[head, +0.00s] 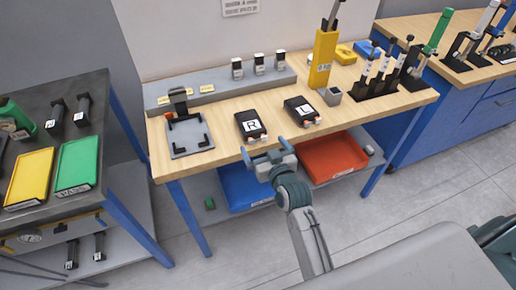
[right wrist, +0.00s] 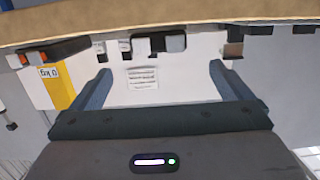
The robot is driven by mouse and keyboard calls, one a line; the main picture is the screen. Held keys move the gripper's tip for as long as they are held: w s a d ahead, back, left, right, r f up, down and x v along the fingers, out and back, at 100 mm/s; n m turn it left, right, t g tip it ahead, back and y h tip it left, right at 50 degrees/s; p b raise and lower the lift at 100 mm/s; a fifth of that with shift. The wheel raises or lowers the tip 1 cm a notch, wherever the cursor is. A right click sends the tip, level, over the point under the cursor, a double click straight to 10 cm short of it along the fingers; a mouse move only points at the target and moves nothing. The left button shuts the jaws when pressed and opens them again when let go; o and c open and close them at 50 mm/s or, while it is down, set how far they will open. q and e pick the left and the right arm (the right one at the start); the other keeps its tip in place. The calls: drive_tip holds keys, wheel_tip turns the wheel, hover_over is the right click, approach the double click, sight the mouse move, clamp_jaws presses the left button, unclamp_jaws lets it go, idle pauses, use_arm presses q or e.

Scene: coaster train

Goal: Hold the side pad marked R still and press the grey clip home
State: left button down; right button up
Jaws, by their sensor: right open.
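The side pad marked R (head: 251,125) is a black block with a white letter label. It lies on the wooden table near its front edge, with small grey and orange parts at its near end. I cannot tell for sure which part is the grey clip. A matching pad marked L (head: 301,108) lies to its right. My right gripper (head: 266,152) is open and empty, just in front of the table edge and below pad R in the picture. Its two spread fingers (right wrist: 160,88) show in the right wrist view with nothing between them. My left gripper is not in view.
A grey fixture plate (head: 188,137) with a black upright stands left of pad R. A yellow post (head: 323,58) and a small grey cup (head: 331,96) stand right. Blue (head: 240,187) and red (head: 333,157) bins sit below. Bare wood (head: 225,112) surrounds the pads.

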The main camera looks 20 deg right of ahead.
sight(252, 125)
drive_tip(key=w+p, duration=0.1)
drive_tip(key=w, duration=0.6)
drive_tip(key=w+f+p, duration=0.1)
drive_tip(key=w, duration=0.2)
drive_tip(key=shift+w+a+p, duration=0.1)
drive_tip(key=shift+w+p, duration=0.25)
drive_tip(key=c, duration=1.3)
